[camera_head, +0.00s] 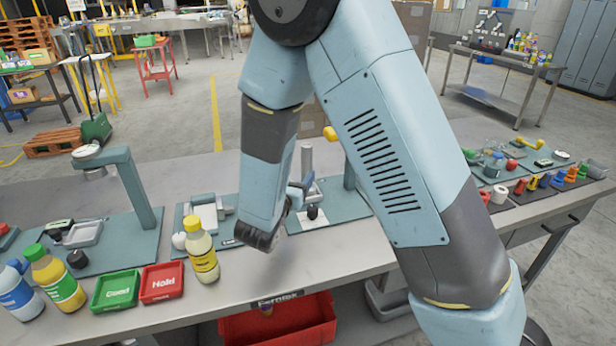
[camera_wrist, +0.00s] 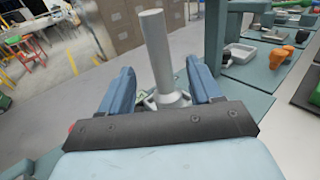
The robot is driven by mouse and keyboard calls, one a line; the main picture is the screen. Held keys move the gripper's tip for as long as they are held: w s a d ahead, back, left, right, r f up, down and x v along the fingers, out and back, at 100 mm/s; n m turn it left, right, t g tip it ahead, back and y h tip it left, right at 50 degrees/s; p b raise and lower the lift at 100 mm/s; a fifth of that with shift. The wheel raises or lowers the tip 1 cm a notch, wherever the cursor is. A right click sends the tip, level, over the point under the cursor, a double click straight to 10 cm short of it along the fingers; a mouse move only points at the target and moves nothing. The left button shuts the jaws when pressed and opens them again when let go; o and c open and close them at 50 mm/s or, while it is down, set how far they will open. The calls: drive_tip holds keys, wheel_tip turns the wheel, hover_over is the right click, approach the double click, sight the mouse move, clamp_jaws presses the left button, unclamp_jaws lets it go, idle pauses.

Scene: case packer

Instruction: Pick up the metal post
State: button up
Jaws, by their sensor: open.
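The metal post (camera_wrist: 155,45) is a plain grey cylinder standing upright on a wider round foot in the wrist view. My gripper (camera_wrist: 160,68) is open, with one blue finger on each side of the post in that view. No contact between fingers and post shows, and how deep the post sits between them is hard to tell. In the head view the top of the post (camera_head: 306,157) shows behind my arm. My gripper (camera_head: 300,190) is partly visible there beside it, and my arm hides much of the area.
A teal stand (camera_head: 136,190) rises at the left of the bench; another upright (camera_wrist: 215,35) is close right of my gripper. A yellow bottle (camera_head: 201,250), green tray (camera_head: 115,290) and red tray (camera_head: 162,283) are near the front edge. Small parts lie at right.

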sight(304, 164)
drive_tip(key=shift+x, duration=4.35)
drive_tip(key=shift+a, duration=0.2)
clamp_jaws()
drive_tip(key=shift+r, duration=0.1)
